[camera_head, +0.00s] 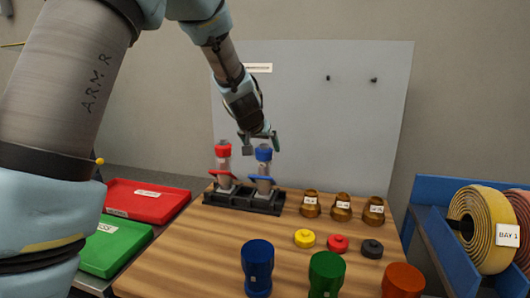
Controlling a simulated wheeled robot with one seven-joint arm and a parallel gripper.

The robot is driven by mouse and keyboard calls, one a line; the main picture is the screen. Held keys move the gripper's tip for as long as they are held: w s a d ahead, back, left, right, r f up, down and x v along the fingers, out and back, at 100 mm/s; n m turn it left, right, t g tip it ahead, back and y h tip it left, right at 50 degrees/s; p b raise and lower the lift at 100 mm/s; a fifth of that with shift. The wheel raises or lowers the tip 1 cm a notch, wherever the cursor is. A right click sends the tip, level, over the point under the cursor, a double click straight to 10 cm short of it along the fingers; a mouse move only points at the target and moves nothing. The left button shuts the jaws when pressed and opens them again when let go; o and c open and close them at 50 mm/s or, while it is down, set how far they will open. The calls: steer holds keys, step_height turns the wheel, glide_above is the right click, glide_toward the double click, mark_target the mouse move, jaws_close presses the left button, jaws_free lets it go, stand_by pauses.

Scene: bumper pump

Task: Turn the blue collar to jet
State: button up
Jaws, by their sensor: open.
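The blue-topped unit (264,167) stands upright in a black rack (243,203) on the wooden table. Its blue collar (263,153) is at the top, and a blue tilted piece shows lower down. A similar red-topped unit (223,163) stands to its left in the same rack. My gripper (261,142) is open and just above the blue collar, with its fingers at about the collar's top. I cannot tell whether it touches the collar. Any marks on the collar are too small to read.
Amber cups (342,207) and yellow, red and black discs (337,243) are to the right. Blue, green and orange cups (326,274) stand in front. Red and green trays (146,200) lie left; a blue rack with rolls (484,228) stands right. A grey panel (330,120) is behind.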

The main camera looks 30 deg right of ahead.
mark_target(262, 148)
steer(key=shift+x, duration=1.7)
steer(key=shift+a, duration=0.1)
steer(key=c, duration=1.4)
